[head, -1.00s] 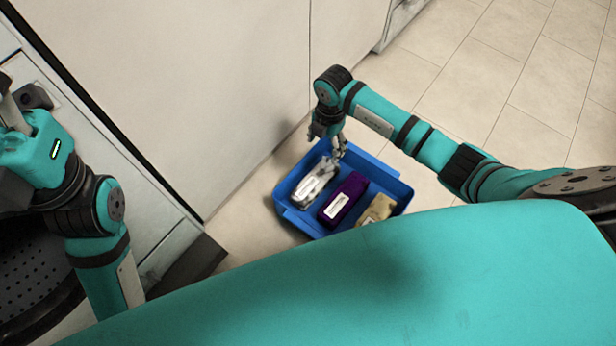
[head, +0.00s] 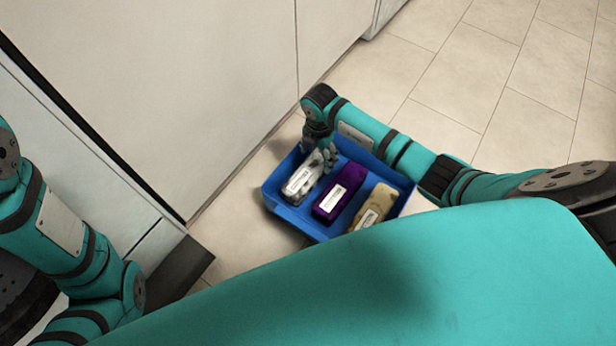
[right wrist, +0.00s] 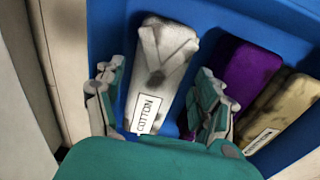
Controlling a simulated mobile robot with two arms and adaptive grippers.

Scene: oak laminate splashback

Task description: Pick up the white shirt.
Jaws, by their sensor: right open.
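The white shirt (head: 301,182) is a folded, greyish-white packet with a label, lying at the left side of a blue bin (head: 277,200). In the right wrist view the white shirt (right wrist: 166,50) has a collar shape and a label reading COTTON. My right gripper (head: 326,158) is over the far end of the shirt in the head view. In the right wrist view the right gripper (right wrist: 159,75) is open, with one finger on each side of the shirt. I cannot tell whether the fingers touch it. My left gripper is out of view.
A purple folded item (head: 341,193) lies beside the shirt in the bin, and a beige one (head: 374,208) lies at the right. The bin stands on the tiled floor near a pale cabinet front (head: 170,80). Open floor (head: 500,70) lies beyond my right arm.

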